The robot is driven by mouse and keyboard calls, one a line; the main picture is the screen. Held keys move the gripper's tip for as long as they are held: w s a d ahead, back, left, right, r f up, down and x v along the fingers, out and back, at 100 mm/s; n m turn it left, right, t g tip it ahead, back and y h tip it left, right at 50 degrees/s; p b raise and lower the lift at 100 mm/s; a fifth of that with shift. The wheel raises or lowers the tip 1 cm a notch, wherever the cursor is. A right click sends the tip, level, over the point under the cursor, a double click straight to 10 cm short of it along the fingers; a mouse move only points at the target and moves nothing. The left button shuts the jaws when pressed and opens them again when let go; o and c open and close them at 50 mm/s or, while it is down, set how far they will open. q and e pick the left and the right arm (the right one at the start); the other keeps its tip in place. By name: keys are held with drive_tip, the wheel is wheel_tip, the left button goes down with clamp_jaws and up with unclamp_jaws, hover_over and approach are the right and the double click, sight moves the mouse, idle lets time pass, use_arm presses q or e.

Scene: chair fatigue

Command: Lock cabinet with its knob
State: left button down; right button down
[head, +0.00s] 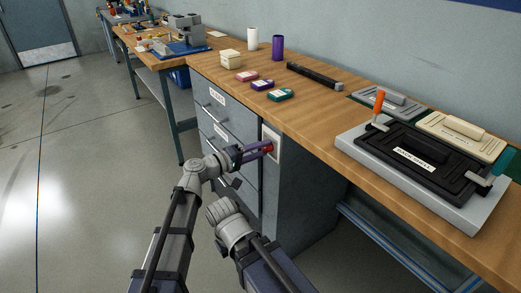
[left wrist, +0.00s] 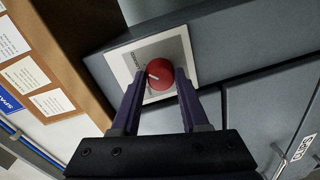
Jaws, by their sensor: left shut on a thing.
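The grey cabinet (head: 290,205) stands under the wooden bench, with drawers on its front. A round red knob (head: 268,148) sits on a white plate (head: 273,136) near the cabinet's top. My left gripper (head: 262,149) is at the knob and shut on it. In the left wrist view the knob (left wrist: 161,73) shows between the two purple fingers, with a short white mark on its face. The plate (left wrist: 184,51) is behind it.
The wooden bench top (head: 310,112) above holds a black press-like device (head: 420,160) on a grey base, a black bar (head: 314,76), several small coloured blocks and two cylinders. Drawer handles stick out on the cabinet front. The floor at left is clear.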

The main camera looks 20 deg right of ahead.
use_arm(q)
drive_tip(key=shift+c, duration=2.1)
unclamp_jaws()
drive_tip(key=v, duration=0.7)
drive_tip(key=shift+s+a+p, duration=0.15)
drive_tip(key=shift+a+p, duration=0.15)
drive_tip(key=shift+a, duration=0.05)
